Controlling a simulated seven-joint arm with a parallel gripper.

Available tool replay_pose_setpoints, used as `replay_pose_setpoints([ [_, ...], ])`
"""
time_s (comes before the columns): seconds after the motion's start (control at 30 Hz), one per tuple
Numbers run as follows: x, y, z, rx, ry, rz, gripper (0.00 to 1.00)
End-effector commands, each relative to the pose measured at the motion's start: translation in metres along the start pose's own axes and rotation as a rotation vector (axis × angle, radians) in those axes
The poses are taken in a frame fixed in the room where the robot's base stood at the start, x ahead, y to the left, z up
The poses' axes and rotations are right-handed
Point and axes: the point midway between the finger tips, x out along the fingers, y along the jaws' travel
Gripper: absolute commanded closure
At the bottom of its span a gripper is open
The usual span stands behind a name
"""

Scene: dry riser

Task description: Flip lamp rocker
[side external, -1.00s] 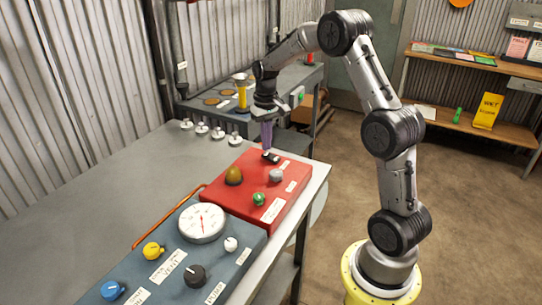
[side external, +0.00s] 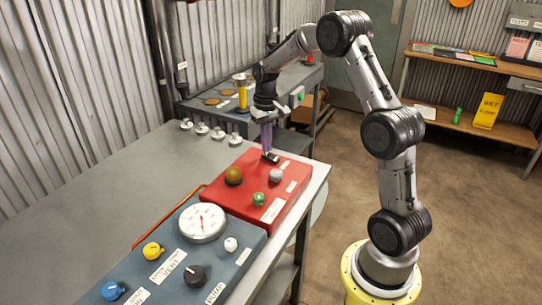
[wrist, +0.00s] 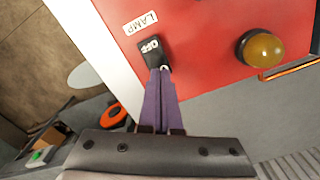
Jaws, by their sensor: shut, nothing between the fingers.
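The lamp rocker (wrist: 151,50) is a black switch on the red panel (wrist: 195,25); its visible face reads OFF, beside a white LAMP label (wrist: 140,22) in the wrist view. In the side view the rocker (side external: 271,157) sits near the far end of the red box (side external: 222,198). My gripper (wrist: 163,72) is shut and empty, its purple fingertips at the near end of the rocker. The tips look to be at or touching that end, partly hiding it; contact is not certain. The gripper in the side view (side external: 266,152) points down over the rocker.
A grey-blue panel (side external: 225,250) with a gauge (side external: 202,222) and knobs lies nearer the camera.

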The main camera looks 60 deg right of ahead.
Motion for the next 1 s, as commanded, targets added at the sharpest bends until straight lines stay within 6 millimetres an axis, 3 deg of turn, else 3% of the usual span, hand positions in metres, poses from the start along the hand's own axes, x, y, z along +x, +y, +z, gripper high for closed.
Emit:
replay_pose_setpoints([
  [1.0, 0.014, 0.0, 0.0, 0.0, -0.001, 0.0, 1.0],
])
